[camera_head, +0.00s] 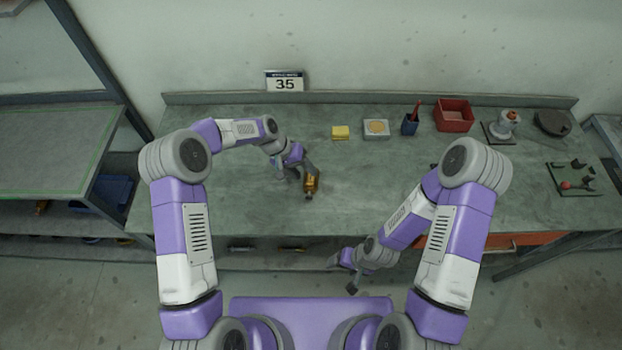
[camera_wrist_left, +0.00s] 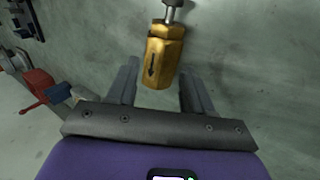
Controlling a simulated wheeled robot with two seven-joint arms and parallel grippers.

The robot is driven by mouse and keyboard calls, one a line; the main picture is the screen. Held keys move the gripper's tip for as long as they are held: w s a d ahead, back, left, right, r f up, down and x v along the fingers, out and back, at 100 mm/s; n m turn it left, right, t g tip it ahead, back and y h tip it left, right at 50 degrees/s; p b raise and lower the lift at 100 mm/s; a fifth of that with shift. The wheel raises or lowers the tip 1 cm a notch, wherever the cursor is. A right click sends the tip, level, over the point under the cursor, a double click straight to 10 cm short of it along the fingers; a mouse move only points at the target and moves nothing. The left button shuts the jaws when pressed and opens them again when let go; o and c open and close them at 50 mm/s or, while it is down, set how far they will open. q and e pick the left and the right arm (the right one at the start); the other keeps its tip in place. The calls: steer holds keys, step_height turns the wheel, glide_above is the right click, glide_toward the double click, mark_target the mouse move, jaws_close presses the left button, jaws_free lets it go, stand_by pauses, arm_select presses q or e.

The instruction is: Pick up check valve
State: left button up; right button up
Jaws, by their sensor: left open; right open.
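The check valve (camera_head: 311,183) is a brass-coloured hexagonal body with a grey metal stem, lying on the grey-green workbench (camera_head: 240,210). In the left wrist view the check valve (camera_wrist_left: 163,60) shows a black arrow on its side, and its near end lies between my left fingers. My left gripper (camera_head: 296,172) is open at the valve, with a finger to each side; it also shows in the left wrist view (camera_wrist_left: 160,75). Whether the fingers touch the valve I cannot tell. My right gripper (camera_head: 342,273) is open and empty, low in front of the bench's front edge.
Along the back of the bench are a yellow block (camera_head: 340,132), a pale box (camera_head: 376,128), a blue cup (camera_head: 410,124), a red bin (camera_head: 454,115) and a white-grey device (camera_head: 504,124). A dark board with small parts (camera_head: 574,179) lies at right. Bench around the valve is clear.

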mark_target(307, 175)
arm_select(q)
steer(key=shift+x, duration=1.35)
steer(key=c, duration=0.8)
step_height(307, 175, up, 10)
steer(key=shift+f+b, duration=3.65)
steer(key=shift+f, duration=1.35)
stand_by(0.4)
